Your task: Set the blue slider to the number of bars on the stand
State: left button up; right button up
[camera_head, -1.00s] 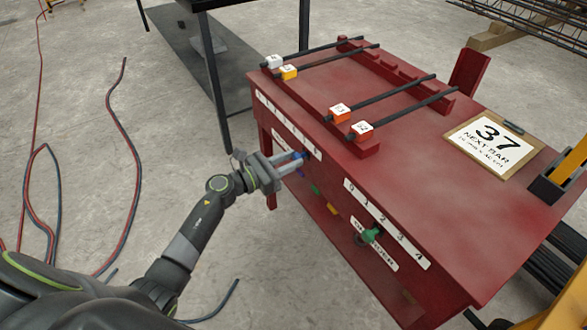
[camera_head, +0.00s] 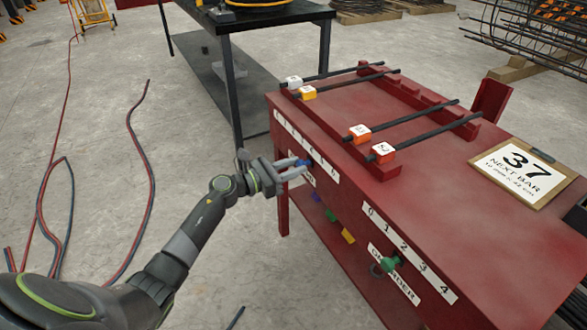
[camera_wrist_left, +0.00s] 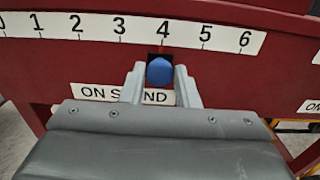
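The blue slider (camera_head: 303,162) is a round knob on the front of the red bench. In the left wrist view the blue knob (camera_wrist_left: 159,72) sits just below the 4 of a white scale (camera_wrist_left: 120,30), above the label "ON STAND". My left gripper (camera_head: 292,168) has one finger on each side of the knob, with a small gap showing on both sides; it also shows in the wrist view (camera_wrist_left: 160,75). Several dark bars (camera_head: 417,132) with numbered white, yellow and orange tags lie across the red stand (camera_head: 385,168). My right gripper is out of view.
A second scale (camera_head: 412,252) with a green knob (camera_head: 390,263) is on the bench front, to the right. A "37 NEXT BAR" card (camera_head: 522,173) lies on the bench top. A black table (camera_head: 275,18) stands behind. Cables (camera_head: 70,215) lie on the floor at left.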

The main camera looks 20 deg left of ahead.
pick_arm(q)
jog(key=o, duration=0.4)
jog(key=shift+b+v, duration=0.5)
jog(key=shift+v, duration=8.25)
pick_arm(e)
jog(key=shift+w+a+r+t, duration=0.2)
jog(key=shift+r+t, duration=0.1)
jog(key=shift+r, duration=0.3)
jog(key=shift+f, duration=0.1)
